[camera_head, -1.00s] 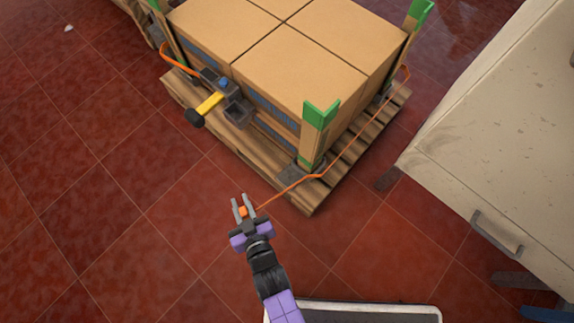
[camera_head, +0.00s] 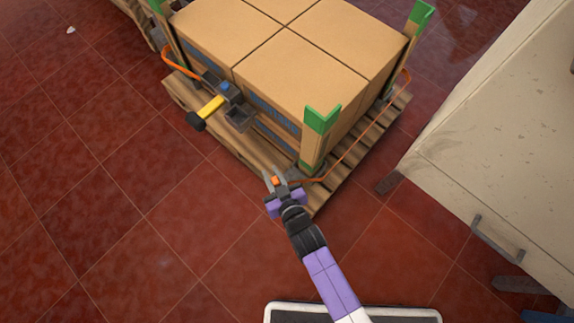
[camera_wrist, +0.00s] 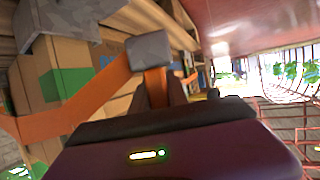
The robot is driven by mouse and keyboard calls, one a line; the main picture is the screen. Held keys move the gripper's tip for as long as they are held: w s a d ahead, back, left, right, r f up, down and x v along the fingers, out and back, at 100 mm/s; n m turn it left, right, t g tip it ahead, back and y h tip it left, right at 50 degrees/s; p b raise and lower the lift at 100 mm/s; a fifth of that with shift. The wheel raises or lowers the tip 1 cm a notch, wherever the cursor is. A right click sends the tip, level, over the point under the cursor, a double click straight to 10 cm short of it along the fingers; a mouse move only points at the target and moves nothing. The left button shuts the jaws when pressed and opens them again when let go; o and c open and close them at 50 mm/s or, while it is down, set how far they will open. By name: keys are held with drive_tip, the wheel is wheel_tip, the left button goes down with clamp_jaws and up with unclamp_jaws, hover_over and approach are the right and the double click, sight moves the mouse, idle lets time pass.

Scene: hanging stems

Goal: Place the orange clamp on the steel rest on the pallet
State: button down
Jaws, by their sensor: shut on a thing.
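The orange clamp (camera_head: 276,180) is between the fingers of my gripper (camera_head: 273,176), at the end of an orange strap (camera_head: 350,148). My gripper is shut on it, beside the pallet's (camera_head: 190,97) near corner. In the wrist view an orange piece (camera_wrist: 155,82) shows between the fingers, partly hidden by my gripper. A dark grey, tray-like piece (camera_head: 239,119), seemingly the steel rest, sits at the pallet's front edge, up and left of my gripper and apart from it. A grey block (camera_wrist: 150,50) shows ahead in the wrist view; I cannot tell whether it is the rest.
A yellow-handled device (camera_head: 210,106) with a black knob projects beside the grey piece. Cartons (camera_head: 290,70) fill the pallet, with green-capped corner posts (camera_head: 321,118). A pale cabinet (camera_head: 500,130) stands at right.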

drive_tip(key=shift+w+d+b, duration=1.85)
drive_tip(key=shift+w+b, duration=0.4)
drive_tip(key=shift+w, duration=0.3)
wheel_tip(320, 180, down, 7)
drive_tip(key=b, duration=0.4)
drive_tip(key=shift+w+d+b, duration=0.1)
drive_tip(key=shift+b, duration=0.25)
drive_tip(key=shift+w+d, duration=0.1)
drive_tip(key=c, duration=1.6)
unclamp_jaws()
